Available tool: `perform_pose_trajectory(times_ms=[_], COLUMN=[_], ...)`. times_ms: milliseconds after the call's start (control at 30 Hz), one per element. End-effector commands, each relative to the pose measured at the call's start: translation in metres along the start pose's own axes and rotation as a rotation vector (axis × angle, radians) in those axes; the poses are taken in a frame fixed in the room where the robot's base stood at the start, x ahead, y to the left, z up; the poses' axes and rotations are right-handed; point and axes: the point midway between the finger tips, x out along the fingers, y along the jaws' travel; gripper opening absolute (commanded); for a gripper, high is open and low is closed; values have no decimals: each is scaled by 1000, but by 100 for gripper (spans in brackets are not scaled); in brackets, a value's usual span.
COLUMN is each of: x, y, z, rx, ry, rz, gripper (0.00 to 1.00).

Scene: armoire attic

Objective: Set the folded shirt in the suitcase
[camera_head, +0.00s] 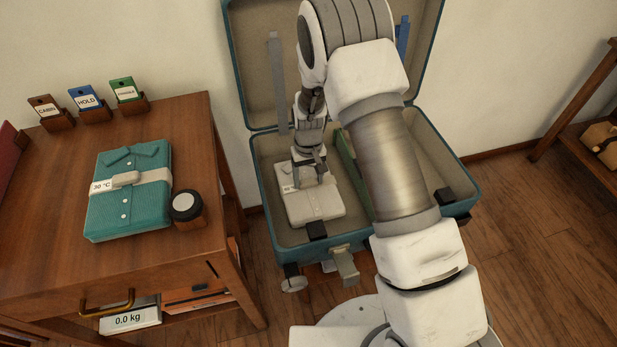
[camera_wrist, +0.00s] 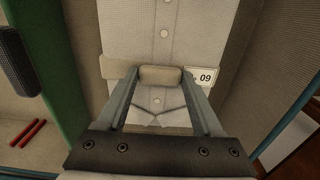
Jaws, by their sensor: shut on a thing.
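A white folded shirt (camera_head: 318,207) with a band and a numbered tag is inside the left compartment of the open teal suitcase (camera_head: 312,252). It looks flat and low; I cannot tell whether it rests fully on the floor. My gripper (camera_head: 311,180) reaches down from above and is shut on the raised block of the shirt's band. In the wrist view, my gripper (camera_wrist: 160,76) has a finger on each side of that block, and the white shirt (camera_wrist: 165,30) shows buttons and a collar. A teal folded shirt (camera_head: 130,207) with a band tagged 30 °C lies on the desk.
A green divider (camera_head: 350,160) stands right of the white shirt. The wooden desk (camera_head: 60,245) holds a round black-and-white knob (camera_head: 186,206) and several tag holders, including a blue HOLD tag (camera_head: 87,103). A scale display (camera_head: 130,319) reads 0.0 kg. Red sticks (camera_wrist: 27,132) lie beyond the divider.

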Motion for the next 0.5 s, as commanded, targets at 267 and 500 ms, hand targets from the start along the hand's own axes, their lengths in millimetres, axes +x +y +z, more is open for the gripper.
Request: perform_pose_trajectory(times_ms=[267, 500], x=[1, 0], y=[0, 0], z=[0, 0], rx=[0, 0], ry=[0, 0], rz=[0, 0], gripper=[98, 98])
